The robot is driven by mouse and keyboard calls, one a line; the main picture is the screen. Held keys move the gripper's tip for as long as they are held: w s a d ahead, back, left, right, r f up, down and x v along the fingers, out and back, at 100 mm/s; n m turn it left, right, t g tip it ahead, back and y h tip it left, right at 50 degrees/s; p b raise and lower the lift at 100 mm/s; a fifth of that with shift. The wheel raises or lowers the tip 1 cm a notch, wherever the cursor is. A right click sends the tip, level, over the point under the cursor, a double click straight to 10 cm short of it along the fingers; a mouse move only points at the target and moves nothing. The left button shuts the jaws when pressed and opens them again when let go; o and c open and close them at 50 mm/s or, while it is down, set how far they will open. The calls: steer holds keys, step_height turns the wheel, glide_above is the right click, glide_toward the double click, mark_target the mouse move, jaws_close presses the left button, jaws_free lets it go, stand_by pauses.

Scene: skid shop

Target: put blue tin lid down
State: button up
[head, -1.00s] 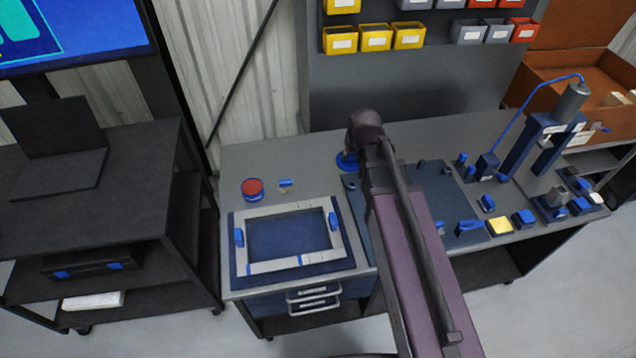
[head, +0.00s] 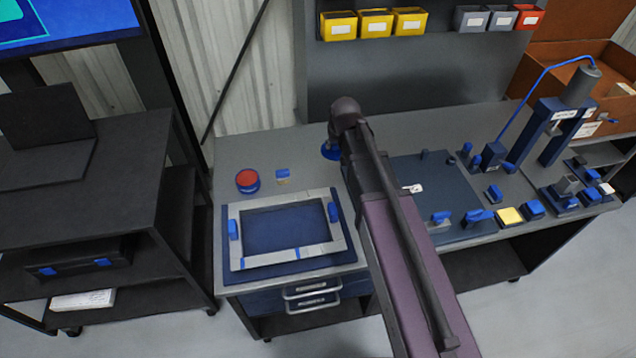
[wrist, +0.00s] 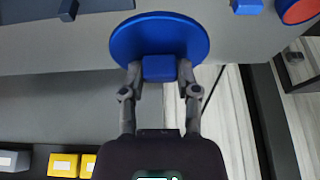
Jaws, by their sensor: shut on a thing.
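The blue tin lid (wrist: 160,36) is a round blue disc with a blocky blue handle in the wrist view. My gripper (wrist: 160,72) is shut on that handle. In the head view the lid (head: 328,153) shows as a small blue piece at the end of my arm, over the back part of the bench; my arm hides the rest. I cannot tell whether the lid touches the bench top. A round blue tin with a red top or contents (head: 247,181) stands on the bench to the left of the lid.
A small blue-topped block (head: 283,174) lies between tin and lid. A pale frame (head: 290,260) on a blue base sits in front. A dark blue mat (head: 435,185) and a press (head: 560,120) are to the right. Yellow bins (head: 375,23) hang behind.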

steer(key=w+a+f+b, duration=0.5)
steer(key=w+f+b, duration=0.2)
steer(key=f+b, duration=0.1)
steer(key=shift+a+f, duration=0.3)
steer(key=shift+f, duration=0.3)
steer(key=b, duration=0.6)
glide_above(318, 172)
steer(key=s, duration=0.1)
step_height(318, 172, down, 6)
steer(key=shift+s+d+f, duration=0.1)
steer(key=shift+s, duration=0.05)
steer(key=shift+f+b, duration=1.9)
steer(key=shift+b, duration=0.05)
steer(key=shift+f, duration=0.1)
steer(key=o, duration=0.9)
steer(key=shift+o, duration=0.2)
